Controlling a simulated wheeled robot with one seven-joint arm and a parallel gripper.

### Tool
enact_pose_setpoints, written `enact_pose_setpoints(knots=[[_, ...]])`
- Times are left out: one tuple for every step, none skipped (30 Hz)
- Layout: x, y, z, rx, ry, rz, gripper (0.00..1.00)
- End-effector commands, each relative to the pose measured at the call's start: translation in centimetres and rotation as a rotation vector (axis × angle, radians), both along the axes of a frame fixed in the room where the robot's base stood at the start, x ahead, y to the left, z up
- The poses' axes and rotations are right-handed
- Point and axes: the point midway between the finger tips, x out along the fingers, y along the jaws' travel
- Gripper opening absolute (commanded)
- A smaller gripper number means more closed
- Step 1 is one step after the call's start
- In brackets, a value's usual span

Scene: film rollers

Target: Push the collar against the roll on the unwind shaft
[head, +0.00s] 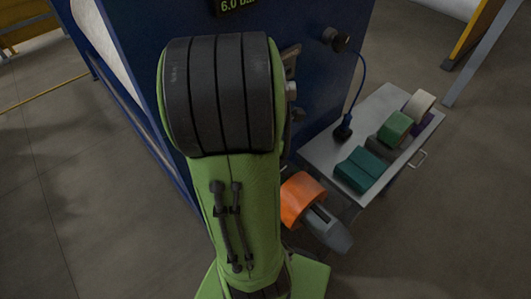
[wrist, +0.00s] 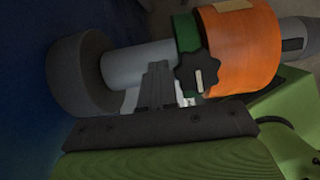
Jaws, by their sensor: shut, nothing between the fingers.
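In the wrist view, the collar (wrist: 186,33) is a green ring with a black star-shaped knob (wrist: 197,73), around the grey unwind shaft (wrist: 135,65). The orange roll (wrist: 240,50) is just right of the collar. No clear gap shows between them, but the knob hides part of the joint, so I cannot tell if they touch. My gripper (wrist: 157,72) is shut and empty, in front of the shaft, just left of the knob. I cannot tell if it touches the collar. The roll also shows in the head view (head: 302,198); my arm hides the collar and gripper there.
A dark round flange (wrist: 75,75) is at the shaft's left end, by the blue machine (head: 130,60). Floor at left is clear.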

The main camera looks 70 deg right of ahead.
Motion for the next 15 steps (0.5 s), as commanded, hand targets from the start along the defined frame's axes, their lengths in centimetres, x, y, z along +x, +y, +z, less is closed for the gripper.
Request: enact_pose_setpoints(knots=[[-0.2,0.1,0.0,0.000,0.000,-0.002,0.00],[-0.3,0.1,0.0,0.000,0.000,-0.002,0.00],[-0.4,0.2,0.0,0.000,0.000,-0.002,0.00],[-0.4,0.2,0.0,0.000,0.001,-0.001,0.00],[-0.4,0.2,0.0,0.000,0.001,-0.001,0.00],[-0.3,0.2,0.0,0.000,0.001,-0.001,0.00],[-0.3,0.1,0.0,0.000,0.001,0.000,0.00],[-0.2,0.1,0.0,0.000,0.001,0.000,0.00],[0.0,0.0,0.0,0.001,0.001,0.001,0.00],[0.1,-0.1,0.0,0.001,0.001,0.001,0.00],[0.3,-0.1,0.0,0.001,0.001,0.002,0.00],[0.5,-0.3,0.0,0.001,0.001,0.002,0.00],[0.6,-0.3,0.0,0.001,0.001,0.002,0.00],[0.8,-0.4,0.0,0.001,0.001,0.002,0.00],[0.9,-0.5,0.0,0.001,0.001,0.001,0.00]])
